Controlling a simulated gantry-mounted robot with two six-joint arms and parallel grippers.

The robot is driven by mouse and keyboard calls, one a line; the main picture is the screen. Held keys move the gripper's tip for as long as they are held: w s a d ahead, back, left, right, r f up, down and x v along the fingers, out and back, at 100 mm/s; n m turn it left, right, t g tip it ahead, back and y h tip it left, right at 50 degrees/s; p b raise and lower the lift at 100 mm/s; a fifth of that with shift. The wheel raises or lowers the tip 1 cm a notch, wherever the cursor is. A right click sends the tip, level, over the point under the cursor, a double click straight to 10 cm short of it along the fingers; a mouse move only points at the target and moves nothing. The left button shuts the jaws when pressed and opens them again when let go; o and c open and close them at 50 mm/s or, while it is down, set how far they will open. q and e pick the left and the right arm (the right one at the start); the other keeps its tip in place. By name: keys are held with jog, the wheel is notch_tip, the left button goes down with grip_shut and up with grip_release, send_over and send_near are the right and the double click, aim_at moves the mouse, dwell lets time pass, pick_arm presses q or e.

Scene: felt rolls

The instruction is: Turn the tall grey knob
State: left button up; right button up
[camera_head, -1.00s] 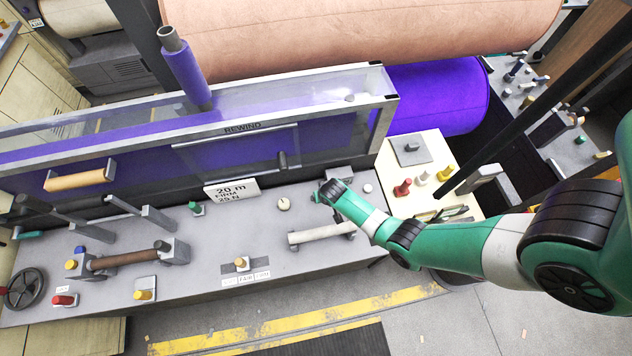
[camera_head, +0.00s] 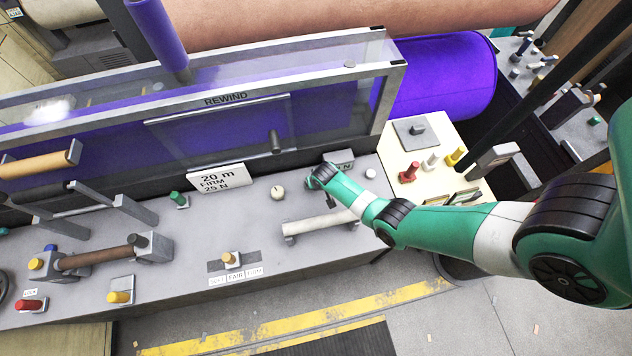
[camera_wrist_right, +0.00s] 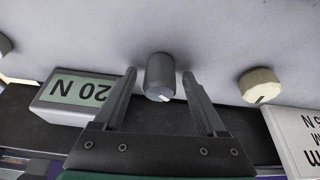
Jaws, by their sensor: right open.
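The tall grey knob (camera_wrist_right: 160,76) is a smooth upright cylinder with a white pointer mark, seen in the right wrist view. My right gripper (camera_wrist_right: 158,82) is open with its two fingers on either side of the knob. A gap shows beside each finger, and I see no clear contact. In the head view my right gripper (camera_head: 320,178) is over the grey panel (camera_head: 225,215), just in front of the small display, and the grey knob is hidden behind it. My left gripper is not in view.
A cream knob (camera_wrist_right: 260,87) stands beside the grey one; it also shows in the head view (camera_head: 278,192). The display (camera_wrist_right: 75,92) reads 20 N. A sign (camera_head: 217,179) reads 20 m, FIRM, 25 N. A pale bar handle (camera_head: 318,224) lies close in front of the gripper.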

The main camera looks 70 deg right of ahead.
grip_shut()
jog(key=shift+m+g, duration=0.3)
jog(key=shift+m, duration=0.4)
jog(key=shift+m+g+h, duration=0.3)
jog(key=shift+m+g, duration=0.1)
jog(key=shift+m, duration=0.9)
grip_release()
jog(key=p+v, duration=1.1)
jog(key=p, duration=0.2)
jog(key=shift+r, duration=0.3)
